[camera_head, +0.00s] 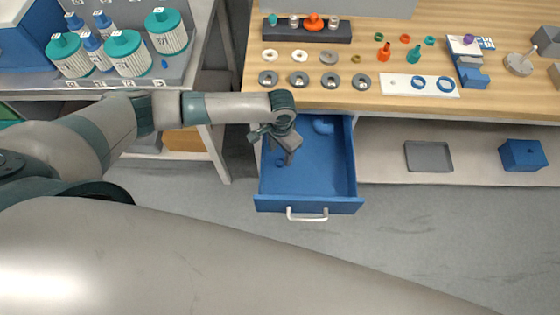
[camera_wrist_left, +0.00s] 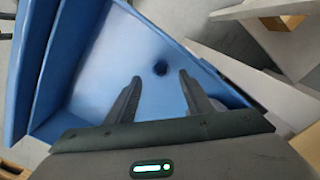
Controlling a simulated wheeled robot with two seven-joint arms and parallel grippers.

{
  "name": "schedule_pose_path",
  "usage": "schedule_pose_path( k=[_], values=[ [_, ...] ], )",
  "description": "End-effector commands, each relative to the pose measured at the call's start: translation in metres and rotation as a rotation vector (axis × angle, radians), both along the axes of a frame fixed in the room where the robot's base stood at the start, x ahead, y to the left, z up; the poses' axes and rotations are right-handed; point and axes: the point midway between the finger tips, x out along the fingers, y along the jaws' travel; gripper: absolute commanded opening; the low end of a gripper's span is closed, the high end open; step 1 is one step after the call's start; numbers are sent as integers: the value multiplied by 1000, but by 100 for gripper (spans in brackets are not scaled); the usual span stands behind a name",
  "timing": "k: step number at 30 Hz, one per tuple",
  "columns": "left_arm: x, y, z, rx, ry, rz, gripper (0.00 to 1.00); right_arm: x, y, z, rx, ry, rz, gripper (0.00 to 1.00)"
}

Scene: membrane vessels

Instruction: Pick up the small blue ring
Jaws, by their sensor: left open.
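A small dark blue round piece (camera_wrist_left: 160,68), which looks like the small blue ring, lies on the floor of the open blue drawer (camera_wrist_left: 95,75). In the head view it shows as a small blue ring shape (camera_head: 280,161) near the drawer's left side. My left gripper (camera_head: 288,158) reaches into the drawer from above and partly covers that area. In the left wrist view the gripper (camera_wrist_left: 160,77) is open and empty, its fingertips either side of the piece in the picture. I cannot tell the height left between them. My right gripper is out of view.
A light blue curved piece (camera_head: 322,126) lies at the drawer's back. The drawer's front (camera_head: 308,205) and walls surround the gripper. A grey tray (camera_head: 429,157) sits on the shelf at right.

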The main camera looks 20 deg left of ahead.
Motion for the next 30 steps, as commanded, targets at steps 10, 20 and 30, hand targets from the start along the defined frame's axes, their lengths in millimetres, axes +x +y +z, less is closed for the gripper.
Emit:
schedule_pose_path(
  k=[10,20,30],
  values=[
    [1,1,-33,2,2,1,48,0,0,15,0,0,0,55],
    [1,1,-49,0,0,-1,48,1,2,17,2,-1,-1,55],
    [1,1,-49,0,1,-1,48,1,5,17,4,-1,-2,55]
  ],
)
